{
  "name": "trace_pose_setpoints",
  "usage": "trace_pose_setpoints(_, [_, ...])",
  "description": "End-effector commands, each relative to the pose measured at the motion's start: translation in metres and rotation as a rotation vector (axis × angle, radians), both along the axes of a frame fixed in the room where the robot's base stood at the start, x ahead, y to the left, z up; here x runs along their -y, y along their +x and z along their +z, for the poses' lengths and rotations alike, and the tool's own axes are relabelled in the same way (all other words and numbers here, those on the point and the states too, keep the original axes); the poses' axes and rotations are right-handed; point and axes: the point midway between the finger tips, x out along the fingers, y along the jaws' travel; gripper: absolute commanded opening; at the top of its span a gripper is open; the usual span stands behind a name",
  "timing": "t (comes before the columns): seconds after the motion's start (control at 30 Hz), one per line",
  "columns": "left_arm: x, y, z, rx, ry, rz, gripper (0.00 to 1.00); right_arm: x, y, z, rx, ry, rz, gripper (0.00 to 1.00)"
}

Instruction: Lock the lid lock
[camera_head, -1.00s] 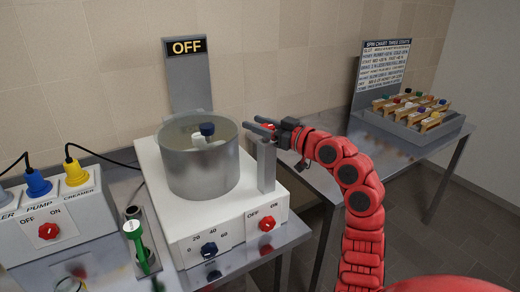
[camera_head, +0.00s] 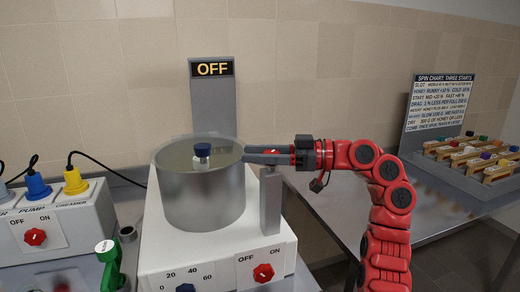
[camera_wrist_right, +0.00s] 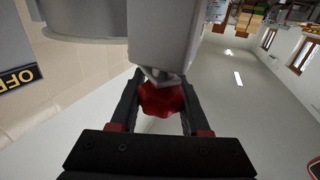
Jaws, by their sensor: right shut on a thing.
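The lid lock is a red knob (camera_wrist_right: 162,100) at the top of a grey post (camera_head: 270,203), on the right of the white spinner box. My right gripper (camera_head: 256,154) comes in from the right, level with the post top. In the right wrist view its two fingers are shut on the red knob, against the post's end. In the head view the fingers mostly hide the knob. My left gripper is out of view.
An OFF sign (camera_head: 212,68) stands behind the drum. The box front carries a red OFF/ON knob (camera_head: 263,272) and a blue dial. A pump box (camera_head: 35,237) with plugs and a green-handled thing (camera_head: 109,262) are at left. A vial rack (camera_head: 470,160) is at right.

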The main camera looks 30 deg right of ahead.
Motion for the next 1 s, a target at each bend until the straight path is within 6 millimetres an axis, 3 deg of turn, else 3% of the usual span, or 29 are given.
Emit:
trace_pose_setpoints(0.77, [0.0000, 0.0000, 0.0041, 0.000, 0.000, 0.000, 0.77, -0.0044, -0.0045, -0.0010, -0.002, -0.002, 0.106, 0.00])
trace_pose_setpoints(0.8, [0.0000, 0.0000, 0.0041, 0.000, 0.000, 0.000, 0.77, -0.0044, -0.0045, -0.0010, -0.002, -0.002, 0.106, 0.48])
trace_pose_setpoints(0.97, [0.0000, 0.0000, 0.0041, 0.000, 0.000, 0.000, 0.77, -0.0043, -0.0044, -0.0007, -0.001, -0.002, 0.105, 0.76])
trace_pose_setpoints(1.0, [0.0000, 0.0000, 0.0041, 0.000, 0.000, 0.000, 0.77, -0.0043, -0.0043, -0.0006, -0.001, -0.002, 0.105, 0.76])
